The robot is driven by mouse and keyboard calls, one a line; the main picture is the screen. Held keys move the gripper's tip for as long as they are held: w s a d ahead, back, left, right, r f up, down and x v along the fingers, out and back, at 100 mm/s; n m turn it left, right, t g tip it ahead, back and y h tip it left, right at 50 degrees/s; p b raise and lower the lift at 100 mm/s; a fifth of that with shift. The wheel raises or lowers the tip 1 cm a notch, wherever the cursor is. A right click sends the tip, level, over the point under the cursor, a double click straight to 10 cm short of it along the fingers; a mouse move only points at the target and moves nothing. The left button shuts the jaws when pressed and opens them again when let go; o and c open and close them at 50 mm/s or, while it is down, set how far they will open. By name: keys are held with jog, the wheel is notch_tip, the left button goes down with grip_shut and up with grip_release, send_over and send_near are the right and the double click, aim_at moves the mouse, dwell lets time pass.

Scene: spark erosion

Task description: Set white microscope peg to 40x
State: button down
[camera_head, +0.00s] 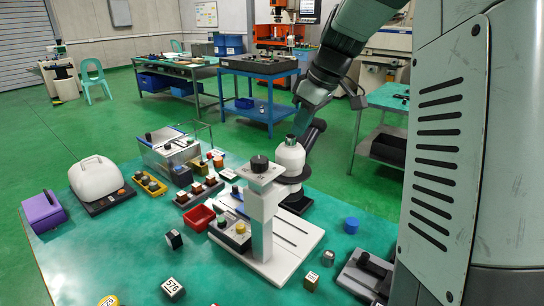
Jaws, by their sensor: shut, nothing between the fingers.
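A white microscope (290,157) with a rounded white head and a dark angled tube stands near the back of the green table, partly hidden behind a white column stand (262,205). Its peg and the magnification marks are too small or hidden to make out. My arm comes down from the upper right. My gripper (301,122) is just above the microscope's head, shut with nothing in it. Whether it touches the microscope cannot be told from this view.
The column stand has a black knob and a wide white base. Left of it are a red tray (199,219), small button boxes (150,184), a white-domed device (97,178) and a purple box (43,211). Small blocks and a blue cylinder (351,225) lie around the front and right.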

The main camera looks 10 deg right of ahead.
jog(key=shift+f, duration=0.75)
jog(key=x, duration=0.9)
jog(key=shift+a+f, duration=0.1)
jog(key=shift+f, duration=0.15)
jog(key=shift+w+a+f, duration=0.25)
jog(key=shift+w+a, duration=0.9)
jog(key=shift+a, duration=0.05)
jog(key=shift+w+a, duration=0.3)
jog(key=shift+a, duration=0.05)
